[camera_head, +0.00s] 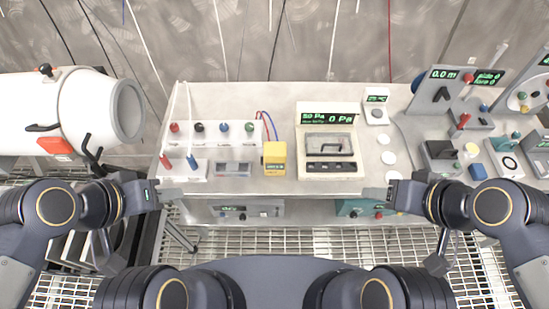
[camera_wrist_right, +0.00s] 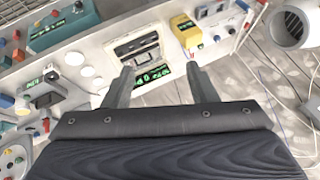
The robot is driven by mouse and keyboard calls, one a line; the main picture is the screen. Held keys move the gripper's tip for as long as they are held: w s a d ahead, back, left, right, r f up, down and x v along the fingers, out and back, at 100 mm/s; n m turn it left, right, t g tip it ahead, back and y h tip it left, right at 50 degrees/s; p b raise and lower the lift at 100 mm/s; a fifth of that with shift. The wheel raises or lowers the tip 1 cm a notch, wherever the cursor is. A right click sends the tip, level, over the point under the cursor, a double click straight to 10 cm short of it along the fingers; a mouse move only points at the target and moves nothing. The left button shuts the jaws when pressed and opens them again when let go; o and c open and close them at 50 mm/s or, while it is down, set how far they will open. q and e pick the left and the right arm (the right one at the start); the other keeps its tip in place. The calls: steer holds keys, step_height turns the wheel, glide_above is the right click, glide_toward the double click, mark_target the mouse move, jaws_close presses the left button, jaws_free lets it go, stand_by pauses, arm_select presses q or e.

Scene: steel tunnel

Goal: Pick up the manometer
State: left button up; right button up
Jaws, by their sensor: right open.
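The manometer (camera_head: 328,172) is a cream box with a green display reading 0 Pa and a dark-framed window with a handle-like bar. It stands upright on the white bench near its front edge. It also shows in the right wrist view (camera_wrist_right: 125,30), upside down beyond my fingers. My right gripper (camera_head: 376,193) is at the front edge, right of the manometer and apart from it. In the right wrist view its two fingers (camera_wrist_right: 160,85) are spread with nothing held. My left gripper (camera_head: 166,193) is at the bench's front left corner, far from the manometer; its finger gap is not clear.
A yellow meter (camera_head: 275,157) stands left of the manometer, with a panel of coloured sockets (camera_head: 212,133) behind. Display stands (camera_head: 440,92) crowd the right end. A white cylinder (camera_head: 95,108) is far left.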

steer(key=o, duration=0.4)
steer(key=shift+w, duration=0.15)
steer(key=shift+c, duration=0.2)
steer(key=shift+o, duration=0.9)
steer(key=w+a+f+n+g+b, duration=0.1)
steer(key=w+f+n+g+b, duration=0.1)
steer(key=w+n+b, duration=0.3)
steer(key=w+n, duration=0.1)
steer(key=w, duration=0.3)
steer(key=shift+w+a+n+g, duration=0.25)
steer(key=shift+n+g, duration=0.05)
steer(key=shift+n, duration=0.1)
steer(key=n+g+h+b, duration=0.35)
steer(key=n+b, duration=0.45)
steer(key=n, duration=0.5)
glide_toward(275, 155)
steer(key=shift+t, duration=0.25)
steer(key=f, duration=0.2)
steer(key=w+f, duration=0.1)
steer(key=f, duration=0.1)
steer(key=w+f, duration=0.1)
steer(key=f, duration=0.1)
steer(key=shift+w, duration=0.15)
steer(key=shift+a+f+p, duration=0.15)
steer(key=shift+f+p, duration=0.75)
steer(key=shift+f, duration=2.8)
